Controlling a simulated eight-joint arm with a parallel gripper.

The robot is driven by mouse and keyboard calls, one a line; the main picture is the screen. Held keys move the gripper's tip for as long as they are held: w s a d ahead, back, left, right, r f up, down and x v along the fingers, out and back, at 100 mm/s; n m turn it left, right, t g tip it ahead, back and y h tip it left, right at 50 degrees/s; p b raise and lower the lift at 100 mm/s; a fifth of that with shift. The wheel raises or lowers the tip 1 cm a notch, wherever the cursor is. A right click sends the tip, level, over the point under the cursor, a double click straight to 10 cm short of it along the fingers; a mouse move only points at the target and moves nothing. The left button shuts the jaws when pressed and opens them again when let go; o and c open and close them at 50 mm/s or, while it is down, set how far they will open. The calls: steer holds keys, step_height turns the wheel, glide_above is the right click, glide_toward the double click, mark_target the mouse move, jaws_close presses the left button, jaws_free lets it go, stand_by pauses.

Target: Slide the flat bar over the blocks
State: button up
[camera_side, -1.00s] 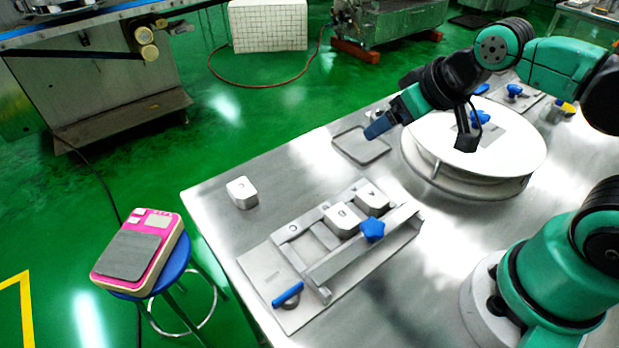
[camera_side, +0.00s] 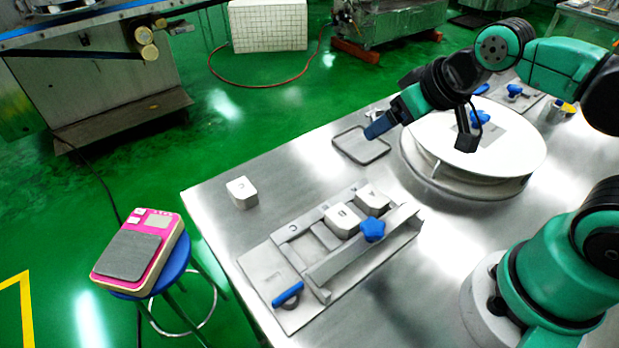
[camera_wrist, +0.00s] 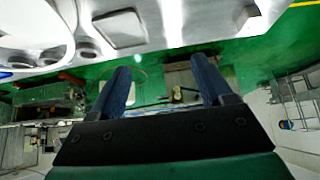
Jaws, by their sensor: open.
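The flat bar (camera_side: 345,262) is a long grey metal bar with a blue star knob (camera_side: 372,230), along the front side of a metal fixture plate (camera_side: 262,272) on the table. Two white blocks, one (camera_side: 342,221) and another (camera_side: 371,202), sit side by side in the fixture slots behind the bar, left of its right end. A third white block (camera_side: 242,192) stands loose on the table behind the fixture. My gripper (camera_side: 378,129) is in the air above and behind the fixture, well apart from the bar. In the wrist view my gripper (camera_wrist: 163,85) is open and empty.
A shallow grey tray (camera_side: 361,158) lies below my gripper. A round white turntable (camera_side: 500,135) with blue-handled parts stands to the right. A blue handle (camera_side: 288,293) is at the fixture's left end. A pink scale (camera_side: 137,252) sits on a stool off the table.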

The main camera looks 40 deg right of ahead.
steer(key=m+g, duration=0.3)
steer(key=g, duration=0.4)
glide_above(374, 224)
step_height(374, 224, down, 2)
steer(key=shift+w+a+f, duration=0.1)
steer(key=shift+f, duration=0.05)
steer(key=shift+f+m, duration=0.15)
steer(key=shift+m, duration=0.15)
steer(key=shift+f, duration=2.6)
jaws_close()
